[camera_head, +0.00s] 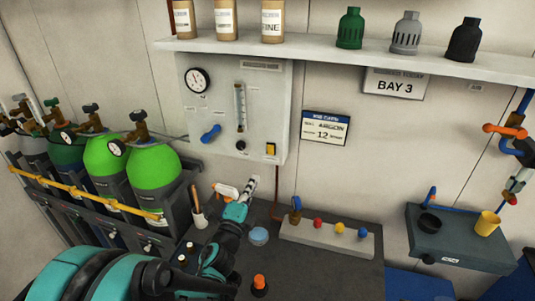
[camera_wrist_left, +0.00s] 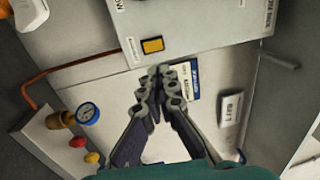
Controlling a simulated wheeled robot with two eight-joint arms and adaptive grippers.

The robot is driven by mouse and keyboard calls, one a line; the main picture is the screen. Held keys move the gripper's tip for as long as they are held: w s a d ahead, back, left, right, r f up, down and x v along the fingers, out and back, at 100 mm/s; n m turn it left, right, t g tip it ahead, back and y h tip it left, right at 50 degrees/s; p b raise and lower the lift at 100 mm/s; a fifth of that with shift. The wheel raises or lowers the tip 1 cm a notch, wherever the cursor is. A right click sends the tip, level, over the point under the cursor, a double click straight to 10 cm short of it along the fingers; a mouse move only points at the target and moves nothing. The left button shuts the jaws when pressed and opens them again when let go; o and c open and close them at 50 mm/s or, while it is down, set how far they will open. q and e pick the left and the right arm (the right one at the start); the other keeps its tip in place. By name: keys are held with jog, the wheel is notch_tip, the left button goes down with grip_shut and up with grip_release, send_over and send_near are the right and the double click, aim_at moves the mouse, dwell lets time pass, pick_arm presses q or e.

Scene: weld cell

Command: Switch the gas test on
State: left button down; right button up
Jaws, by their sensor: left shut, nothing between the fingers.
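The grey gas panel (camera_head: 272,95) is on the back wall, with a small yellow switch (camera_head: 270,149) in a dark frame at its lower right. The switch's label is too small to read in the head view. The yellow switch also shows in the left wrist view (camera_wrist_left: 152,45), just above and left of the fingertips. My left gripper (camera_head: 252,183) is shut and empty, below the panel and a little left of the switch in the head view. In the left wrist view its fingertips (camera_wrist_left: 160,72) meet, apart from the switch in the picture. My right gripper is out of view.
The panel also carries a gauge (camera_head: 197,80), a flow tube (camera_head: 239,107), a blue lever (camera_head: 210,133) and a black knob (camera_head: 241,145). A spray bottle (camera_head: 225,191) stands close to my left gripper. Green gas cylinders (camera_head: 152,180) stand left; a copper pipe (camera_head: 277,190) runs down right.

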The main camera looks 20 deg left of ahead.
aim_at(270, 147)
pick_arm(q)
jog(key=shift+w, duration=0.15)
jog(key=w, duration=0.4)
jog(key=w+r+b, duration=0.1)
jog(key=w, duration=0.8)
jog(key=shift+w+d+r, duration=0.1)
jog(key=shift+d+r, duration=0.15)
jog(key=shift+w+r, duration=0.1)
jog(key=shift+w, duration=0.15)
